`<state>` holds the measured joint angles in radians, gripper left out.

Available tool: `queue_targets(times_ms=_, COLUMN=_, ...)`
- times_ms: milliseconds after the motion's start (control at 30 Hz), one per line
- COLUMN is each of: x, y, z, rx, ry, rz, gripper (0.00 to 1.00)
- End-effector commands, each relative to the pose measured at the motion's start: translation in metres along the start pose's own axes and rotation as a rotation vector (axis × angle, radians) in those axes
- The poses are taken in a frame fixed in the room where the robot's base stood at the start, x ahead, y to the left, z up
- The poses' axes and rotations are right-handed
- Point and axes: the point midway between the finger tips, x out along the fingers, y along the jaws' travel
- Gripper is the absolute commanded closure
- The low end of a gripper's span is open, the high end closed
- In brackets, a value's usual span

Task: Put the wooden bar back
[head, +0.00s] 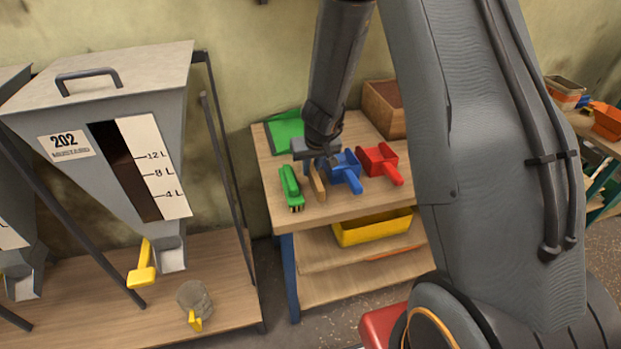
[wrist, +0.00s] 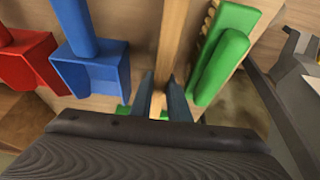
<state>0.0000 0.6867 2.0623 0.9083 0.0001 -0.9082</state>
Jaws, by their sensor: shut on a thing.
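The wooden bar (head: 317,184) is a slim light-brown stick over the top of the wooden table (head: 341,204), between a green brush and a blue scoop. In the wrist view the bar (wrist: 172,45) runs away from between the two jaws. My gripper (wrist: 159,100) is shut on the bar near one end. In the head view my gripper (head: 318,158) is above the tabletop, pointing down, and its fingers are partly hidden. I cannot tell whether the bar touches the tabletop.
The green brush (head: 291,188) lies close on the left, the blue scoop (head: 343,170) and red scoop (head: 379,162) on the right. A wooden box (head: 384,108) and a green dustpan-like piece (head: 284,130) stand behind. A yellow tray (head: 372,228) is underneath. Hopper 202 (head: 120,130) stands left.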

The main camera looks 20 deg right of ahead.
Motion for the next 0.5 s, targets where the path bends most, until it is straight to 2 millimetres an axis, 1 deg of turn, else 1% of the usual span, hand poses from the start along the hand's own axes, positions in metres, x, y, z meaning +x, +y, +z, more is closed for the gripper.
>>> queue_targets(times_ms=33, x=0.009, y=0.000, z=0.002, rx=0.000, ry=0.001, rz=0.000, gripper=1.00)
queue_targets(times_ms=200, x=0.023, y=0.000, z=0.007, rx=0.000, ry=0.001, rz=0.000, gripper=1.00)
queue_targets(times_ms=300, x=0.026, y=0.000, z=0.010, rx=-0.001, ry=0.001, rz=0.000, gripper=1.00)
queue_targets(times_ms=500, x=0.025, y=0.000, z=0.010, rx=0.000, ry=0.001, rz=0.000, gripper=1.00)
